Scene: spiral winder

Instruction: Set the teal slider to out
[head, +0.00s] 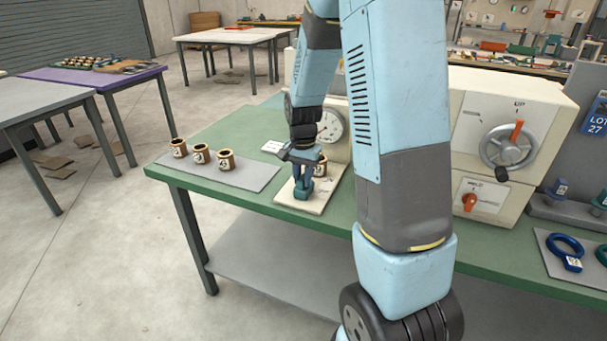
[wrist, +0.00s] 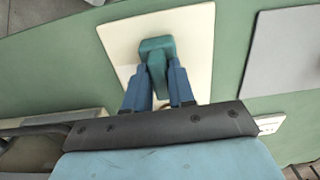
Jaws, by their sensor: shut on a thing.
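The teal slider (head: 303,193) stands on a cream base plate (head: 325,203) on the green table. In the wrist view the teal slider (wrist: 155,47) sits near the upper middle of the cream plate (wrist: 202,38). My gripper (head: 300,178) comes down from above, with its blue fingers on either side of the slider. In the wrist view my gripper (wrist: 157,75) is shut on the slider's grip. The fingers hide part of the slider and its track. I see no readable out mark on the plate.
Several numbered bushings (head: 200,153) stand on a grey mat (head: 235,174) to the left. A cream machine (head: 505,130) with a crank and dial stands at the right. The table's front edge is close to the plate.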

